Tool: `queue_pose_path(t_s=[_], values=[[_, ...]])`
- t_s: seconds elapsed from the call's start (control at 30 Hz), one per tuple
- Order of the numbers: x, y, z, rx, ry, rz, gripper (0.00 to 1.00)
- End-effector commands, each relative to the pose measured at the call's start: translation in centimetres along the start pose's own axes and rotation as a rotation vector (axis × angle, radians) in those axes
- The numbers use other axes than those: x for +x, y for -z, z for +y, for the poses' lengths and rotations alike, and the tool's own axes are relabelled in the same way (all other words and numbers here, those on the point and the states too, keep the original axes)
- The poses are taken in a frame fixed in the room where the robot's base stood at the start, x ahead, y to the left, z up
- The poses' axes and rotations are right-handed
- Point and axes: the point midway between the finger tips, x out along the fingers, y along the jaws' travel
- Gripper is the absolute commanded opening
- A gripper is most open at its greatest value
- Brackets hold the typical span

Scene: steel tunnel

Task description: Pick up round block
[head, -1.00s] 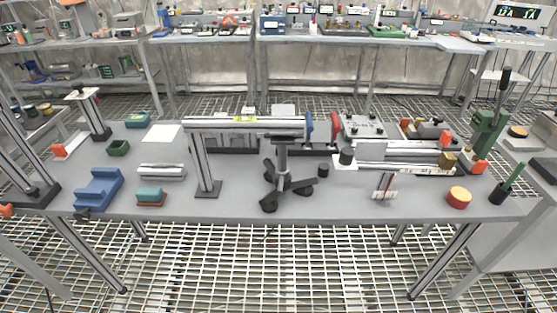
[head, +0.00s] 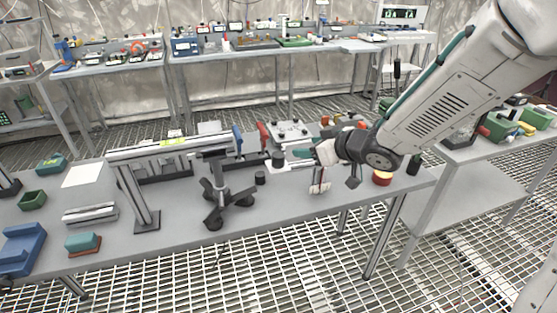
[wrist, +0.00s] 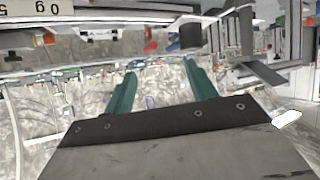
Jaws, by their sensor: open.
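The round block (head: 381,179) is a short cylinder, red on top with a yellowish side. It sits near the front right edge of the grey table, just beyond the lower end of my arm in the head view. My gripper (head: 305,153) hangs above the table to the left of the block, pointing left and away from it. In the wrist view its two teal fingers (wrist: 160,80) are spread apart with nothing between them. I cannot make out the block in the wrist view.
A black-footed stand (head: 217,190) and a profile beam on a post (head: 147,205) stand left of my gripper. A small upright piece (head: 320,180) stands below it. A dark green cup (head: 414,165) is right of the block. The left front holds a blue cradle (head: 22,248).

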Motion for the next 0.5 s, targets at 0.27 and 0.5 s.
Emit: queue_pose_path(t_s=[0.27, 0.5], values=[[3.0, -0.4, -4.2, 0.015, 0.205, 0.095, 0.57], [5.6, -0.3, -4.8, 0.016, 0.206, 0.096, 0.57]])
